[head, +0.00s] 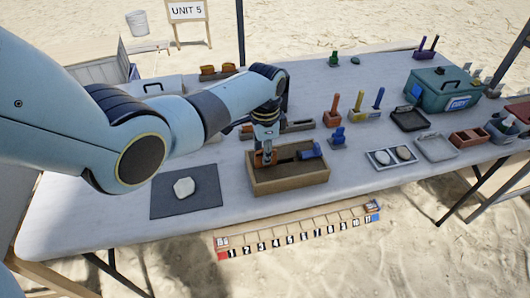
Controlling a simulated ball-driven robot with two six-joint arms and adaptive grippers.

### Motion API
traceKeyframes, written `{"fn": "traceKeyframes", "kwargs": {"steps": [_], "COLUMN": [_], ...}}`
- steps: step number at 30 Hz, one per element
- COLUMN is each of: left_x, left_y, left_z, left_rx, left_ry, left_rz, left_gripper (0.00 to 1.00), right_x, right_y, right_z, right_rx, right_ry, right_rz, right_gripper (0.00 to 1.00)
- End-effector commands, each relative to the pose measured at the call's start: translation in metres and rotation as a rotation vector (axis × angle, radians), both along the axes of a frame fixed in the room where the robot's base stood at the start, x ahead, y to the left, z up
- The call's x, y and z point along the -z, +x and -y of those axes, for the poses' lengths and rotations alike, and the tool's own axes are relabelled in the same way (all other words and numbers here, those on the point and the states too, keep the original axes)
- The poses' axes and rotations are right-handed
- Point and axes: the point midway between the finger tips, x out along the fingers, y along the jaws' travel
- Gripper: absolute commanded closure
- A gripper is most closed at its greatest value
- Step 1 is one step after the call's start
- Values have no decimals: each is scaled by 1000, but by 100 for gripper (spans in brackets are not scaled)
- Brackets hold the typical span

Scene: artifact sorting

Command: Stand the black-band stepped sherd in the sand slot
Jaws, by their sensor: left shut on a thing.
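The wooden sand tray (290,184) stands near the table's front edge, with dark slots in its top. My left gripper (265,148) points down over the tray's left part and is shut on a small orange-brown sherd (262,159). The sherd looks roughly upright at the left slot. Its black band and stepped edge are too small to make out, and I cannot tell whether its foot is in the sand. A blue piece (310,150) is at the tray's right end. My right gripper is not in view.
A dark mat (160,204) with a pale stone piece (184,187) lies left of the tray. A blue stand (338,139), a white tray with two pale pieces (380,168) and black and grey trays stand to the right. A teal case (443,88) is farther back.

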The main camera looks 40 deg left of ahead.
Motion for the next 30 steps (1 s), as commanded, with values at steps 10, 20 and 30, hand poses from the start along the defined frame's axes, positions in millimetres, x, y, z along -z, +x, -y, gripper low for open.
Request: {"fn": "traceKeyframes", "kwargs": {"steps": [10,20,30], "left_x": [10,15,15], "left_y": [0,0,0], "left_z": [0,0,0], "left_rx": [0,0,0], "left_ry": [-1,0,0], "left_rz": [-1,0,0], "left_gripper": [100,81,63], "right_x": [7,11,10], "right_y": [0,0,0], "right_z": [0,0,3], "right_rx": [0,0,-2], "right_ry": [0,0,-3], "right_rz": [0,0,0], "right_gripper": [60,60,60]}}
